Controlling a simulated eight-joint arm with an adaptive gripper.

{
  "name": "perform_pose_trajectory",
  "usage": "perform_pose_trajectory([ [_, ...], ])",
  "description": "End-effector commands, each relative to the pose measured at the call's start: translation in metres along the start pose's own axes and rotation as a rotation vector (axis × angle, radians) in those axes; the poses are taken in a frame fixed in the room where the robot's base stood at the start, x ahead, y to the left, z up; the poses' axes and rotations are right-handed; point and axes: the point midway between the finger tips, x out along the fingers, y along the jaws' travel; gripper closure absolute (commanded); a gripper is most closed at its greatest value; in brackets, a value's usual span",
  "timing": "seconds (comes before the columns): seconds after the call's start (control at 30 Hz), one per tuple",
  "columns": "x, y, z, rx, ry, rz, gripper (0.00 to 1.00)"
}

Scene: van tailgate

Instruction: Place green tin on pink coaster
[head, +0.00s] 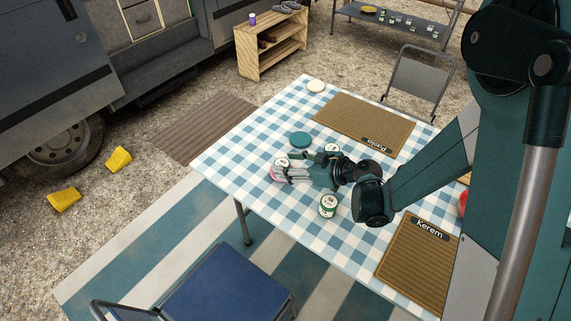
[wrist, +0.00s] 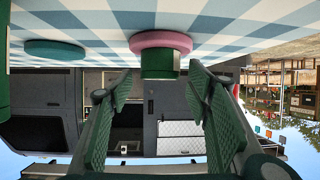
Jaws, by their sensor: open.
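In the wrist view, which shows the scene upside down, a dark green tin (wrist: 160,66) stands upright on the pink coaster (wrist: 160,40) and appears to rest on it. My gripper (wrist: 160,88) is open, with one finger on each side of the tin's line and a gap to each side. In the head view my gripper (head: 287,174) is low over the table. It partly hides the pink coaster (head: 275,178) and a white-lidded tin (head: 281,162) there. Contact between fingers and tin cannot be made out.
A teal coaster (head: 300,139) lies behind my gripper. Other tins stand near it, one behind (head: 332,148) and one in front (head: 328,206). A white coaster (head: 316,86) lies at the far corner. Brown placemats (head: 350,118) cover the table's back and right. The checked cloth's left part is clear.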

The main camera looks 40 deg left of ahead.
Motion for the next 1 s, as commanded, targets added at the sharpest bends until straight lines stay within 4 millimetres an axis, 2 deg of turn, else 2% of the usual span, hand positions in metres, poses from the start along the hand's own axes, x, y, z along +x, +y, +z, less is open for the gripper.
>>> perform_pose_trajectory([
  [0.6,-0.09,0.001,-0.001,0.001,0.001,0.002,0.51],
  [0.8,-0.105,0.0,0.0,0.0,0.0,0.001,0.51],
  [1.0,-0.109,0.0,0.0,-0.001,0.0,0.0,0.51],
])
